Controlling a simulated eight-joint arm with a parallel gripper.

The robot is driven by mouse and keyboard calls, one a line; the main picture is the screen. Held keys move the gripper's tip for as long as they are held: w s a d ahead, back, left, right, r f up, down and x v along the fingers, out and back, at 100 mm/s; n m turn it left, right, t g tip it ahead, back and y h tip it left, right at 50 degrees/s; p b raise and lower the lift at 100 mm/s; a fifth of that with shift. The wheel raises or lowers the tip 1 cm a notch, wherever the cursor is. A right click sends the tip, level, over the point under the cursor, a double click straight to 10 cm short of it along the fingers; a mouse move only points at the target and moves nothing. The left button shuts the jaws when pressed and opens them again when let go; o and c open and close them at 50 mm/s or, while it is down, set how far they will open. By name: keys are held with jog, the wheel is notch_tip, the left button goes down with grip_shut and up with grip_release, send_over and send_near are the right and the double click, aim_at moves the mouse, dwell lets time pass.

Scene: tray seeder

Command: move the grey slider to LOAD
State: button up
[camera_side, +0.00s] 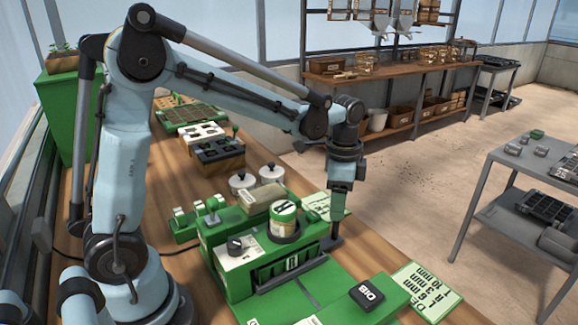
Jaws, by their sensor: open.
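The green seeder (222,273) stands on the wooden bench in the middle of the side view. Its top carries a jar with a green lid (284,211) and a white panel with a black knob (236,247). I cannot clearly pick out the grey slider or any LOAD mark. My gripper (335,238) points down at the right end of the seeder, low beside its body. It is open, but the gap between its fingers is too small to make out. Whether it touches the seeder cannot be told. The arm hides part of the seeder's far right side.
A black block marked DIB (368,294) and a green-and-white card with mm sizes (427,288) lie at front right. A green switch box (186,230) and two white-lidded pots (271,174) stand behind the seeder. A grey trolley (495,156) stands apart at right.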

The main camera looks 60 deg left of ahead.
grip_shut()
jog(key=d, duration=1)
grip_release()
jog(key=shift+r, duration=0.1)
notch_tip(320, 180, up, 12)
dwell(0.7)
